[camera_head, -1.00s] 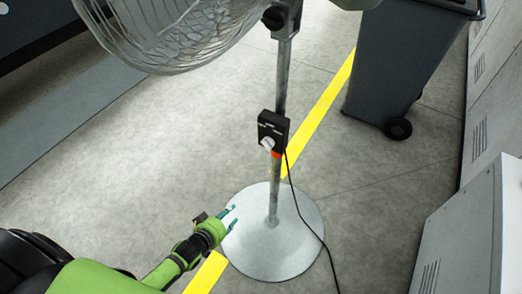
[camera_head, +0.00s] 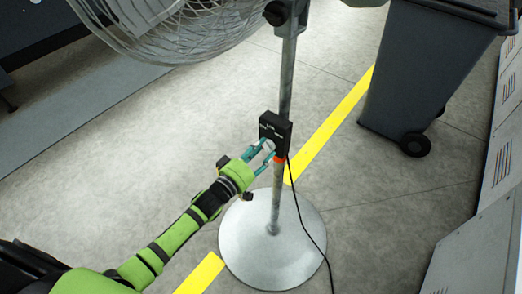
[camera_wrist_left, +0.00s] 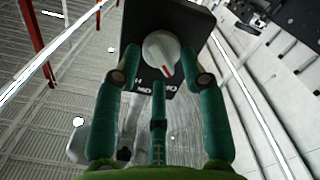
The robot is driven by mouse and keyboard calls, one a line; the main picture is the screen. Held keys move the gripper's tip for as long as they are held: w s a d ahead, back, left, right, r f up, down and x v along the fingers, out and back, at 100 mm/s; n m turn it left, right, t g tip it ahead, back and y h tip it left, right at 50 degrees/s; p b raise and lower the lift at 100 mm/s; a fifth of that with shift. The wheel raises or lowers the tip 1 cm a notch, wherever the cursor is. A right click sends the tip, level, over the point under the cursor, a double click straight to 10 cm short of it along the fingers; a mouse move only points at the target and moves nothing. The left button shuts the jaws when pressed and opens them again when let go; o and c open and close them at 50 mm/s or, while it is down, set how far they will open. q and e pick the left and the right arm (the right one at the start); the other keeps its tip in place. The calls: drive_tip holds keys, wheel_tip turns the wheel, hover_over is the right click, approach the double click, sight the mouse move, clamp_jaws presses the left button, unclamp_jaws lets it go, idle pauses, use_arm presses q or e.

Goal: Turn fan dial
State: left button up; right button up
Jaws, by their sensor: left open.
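The pedestal fan (camera_head: 287,75) stands upright on a round grey base (camera_head: 272,250). A black control box (camera_head: 275,130) is fixed to its pole. In the left wrist view the box's face carries a round white fan dial (camera_wrist_left: 161,52) with a red pointer mark. In the head view my gripper mostly hides the dial. My left gripper (camera_head: 267,152) is open in front of the box. In the left wrist view its green fingertips (camera_wrist_left: 165,62) stand on either side of the dial; I cannot tell whether they touch it. My right gripper is not in view.
The wire fan cage (camera_head: 165,30) is above and left of my left arm. A black cable (camera_head: 303,215) hangs from the box to the floor. A dark wheeled bin (camera_head: 425,70) stands at the right, beside grey cabinets (camera_head: 480,245). Open floor lies at the left.

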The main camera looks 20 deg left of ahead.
use_arm(q)
clamp_jaws()
